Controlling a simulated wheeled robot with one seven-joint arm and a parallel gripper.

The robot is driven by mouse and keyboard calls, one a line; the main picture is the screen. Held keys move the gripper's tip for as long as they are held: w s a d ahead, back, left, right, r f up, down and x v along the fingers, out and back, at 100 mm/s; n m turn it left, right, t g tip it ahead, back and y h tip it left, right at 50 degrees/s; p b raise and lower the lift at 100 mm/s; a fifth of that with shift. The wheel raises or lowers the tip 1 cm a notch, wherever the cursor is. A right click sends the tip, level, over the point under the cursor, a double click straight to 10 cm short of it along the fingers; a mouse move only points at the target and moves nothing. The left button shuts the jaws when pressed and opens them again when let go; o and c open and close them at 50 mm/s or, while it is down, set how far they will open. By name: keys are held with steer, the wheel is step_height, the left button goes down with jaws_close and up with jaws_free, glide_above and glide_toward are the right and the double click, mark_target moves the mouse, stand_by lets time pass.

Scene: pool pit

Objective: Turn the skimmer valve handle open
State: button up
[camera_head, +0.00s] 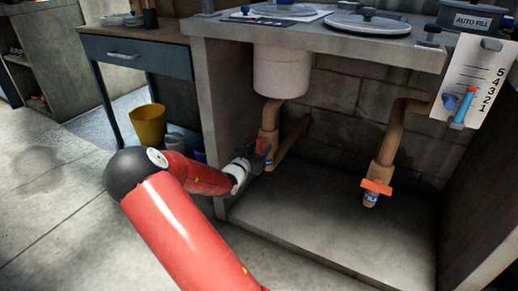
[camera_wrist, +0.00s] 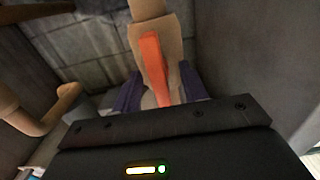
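A tan pipe with a valve (camera_head: 268,140) comes down under the white skimmer bucket (camera_head: 281,72) in the head view. Its orange handle is mostly hidden there by my gripper (camera_head: 258,160). In the wrist view the orange handle (camera_wrist: 154,62) is a long flat lever in front of the tan valve body (camera_wrist: 174,36). My gripper (camera_wrist: 161,90) has its two dark purple fingers on either side of the handle's near end. Gaps show between the fingers and the handle, so it looks open. Whether either finger touches the handle is hard to tell.
A second tan pipe (camera_head: 385,150) with a crosswise orange handle (camera_head: 376,187) stands to the right. The counter's left side wall (camera_head: 217,110) is close to my arm. An AUTO FILL box (camera_head: 471,17) and a numbered gauge board (camera_head: 477,82) are at the upper right. A yellow bucket (camera_head: 148,125) stands left.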

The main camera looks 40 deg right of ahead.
steer(key=v, duration=0.8)
steer(key=shift+p, duration=0.3)
